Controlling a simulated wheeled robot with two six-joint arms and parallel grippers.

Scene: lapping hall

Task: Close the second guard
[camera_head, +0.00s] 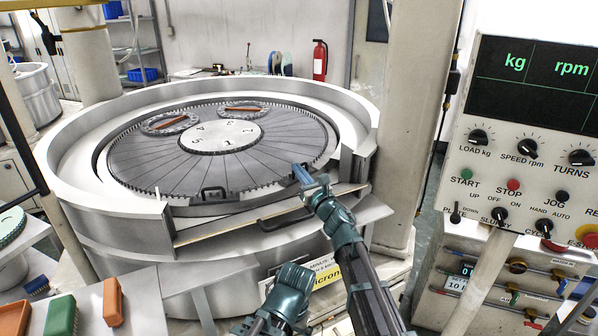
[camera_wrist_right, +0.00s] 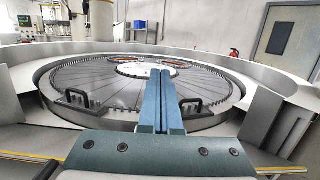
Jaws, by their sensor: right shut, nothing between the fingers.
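The lapping machine's round wall (camera_head: 75,185) has a gap at the front. Across the gap lies a low, pale panel (camera_head: 215,232) with a dark bar handle (camera_head: 287,219); it looks folded down. I cannot tell which part is the second guard. Two small black handles stand at the plate's near edge, one at left (camera_head: 213,194), also in the right wrist view (camera_wrist_right: 77,98), and one at right (camera_wrist_right: 191,106). My right gripper (camera_head: 305,175) is shut and empty over the gap's right side; its blue fingers (camera_wrist_right: 163,95) point toward the plate. Contact is unclear.
The grooved plate (camera_head: 190,170) carries rings (camera_head: 170,124) and a numbered disc (camera_head: 221,135). A control panel (camera_head: 530,150) and a pale column (camera_head: 412,110) stand at right. Brushes and blocks (camera_head: 61,315) lie on the bench at lower left.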

